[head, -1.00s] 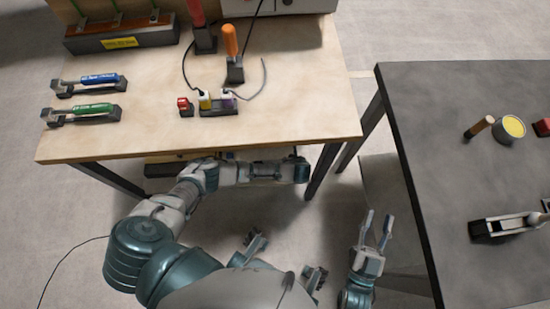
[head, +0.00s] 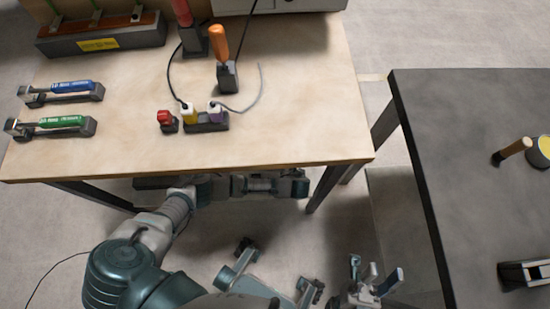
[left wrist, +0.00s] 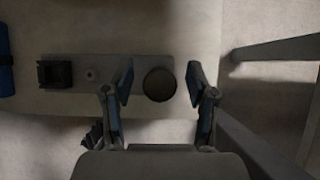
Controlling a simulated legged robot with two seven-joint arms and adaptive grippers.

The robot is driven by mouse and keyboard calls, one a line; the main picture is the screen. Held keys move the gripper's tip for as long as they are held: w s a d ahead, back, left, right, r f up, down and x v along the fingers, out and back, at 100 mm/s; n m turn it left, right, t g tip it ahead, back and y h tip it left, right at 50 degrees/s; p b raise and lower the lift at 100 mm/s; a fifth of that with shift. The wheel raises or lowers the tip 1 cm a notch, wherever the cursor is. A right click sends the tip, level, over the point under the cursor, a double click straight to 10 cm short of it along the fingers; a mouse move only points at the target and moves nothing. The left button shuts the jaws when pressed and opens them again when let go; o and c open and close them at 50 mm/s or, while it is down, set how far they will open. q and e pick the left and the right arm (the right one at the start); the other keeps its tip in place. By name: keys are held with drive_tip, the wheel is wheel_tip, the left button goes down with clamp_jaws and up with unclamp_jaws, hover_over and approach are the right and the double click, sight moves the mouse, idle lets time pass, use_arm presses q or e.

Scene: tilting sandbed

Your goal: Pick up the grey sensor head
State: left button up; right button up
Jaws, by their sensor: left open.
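In the left wrist view, my left gripper (left wrist: 160,78) is open, its two fingers apart on either side of a round dark grey disc (left wrist: 159,84). The disc sits at the right end of a long grey bar (left wrist: 110,75); I cannot tell for sure whether it is the grey sensor head. In the head view my left arm reaches under the front edge of the wooden table, and its fingers cannot be made out. My right gripper (head: 371,275) is open and empty in the gap before the dark table.
The dark table (head: 460,200) stands at right. A table leg (head: 325,190) is close to my left arm.

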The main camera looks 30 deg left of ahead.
use_arm(q)
drive_tip(key=shift+a+r, duration=0.1)
drive_tip(key=shift+r, duration=0.3)
drive_tip(key=shift+f, duration=0.1)
clamp_jaws()
